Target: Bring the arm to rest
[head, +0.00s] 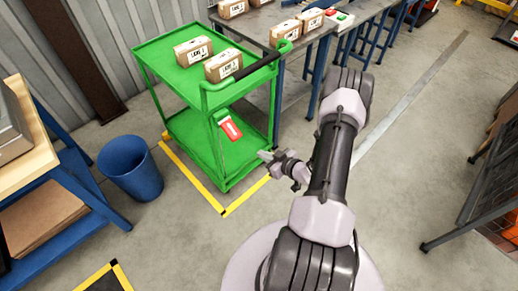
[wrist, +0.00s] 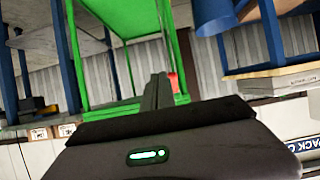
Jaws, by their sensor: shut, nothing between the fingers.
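My gripper (head: 268,157) is shut and empty in the head view. It is held out to the left of my arm, over the floor in front of the green cart's (head: 165,59) near right corner. In the wrist view the closed fingers (wrist: 157,92) point toward the green cart (wrist: 113,103), and the picture is turned over. I cannot tell how far the fingertips are from the cart.
Two cartons (head: 193,51) (head: 223,65) lie on the cart's top. A grey table (head: 262,22) behind carries more cartons. A blue bin (head: 130,168) and a blue-legged workbench (head: 35,165) stand left. A dark rack (head: 490,170) stands right. Floor (head: 410,140) between arm and rack is clear.

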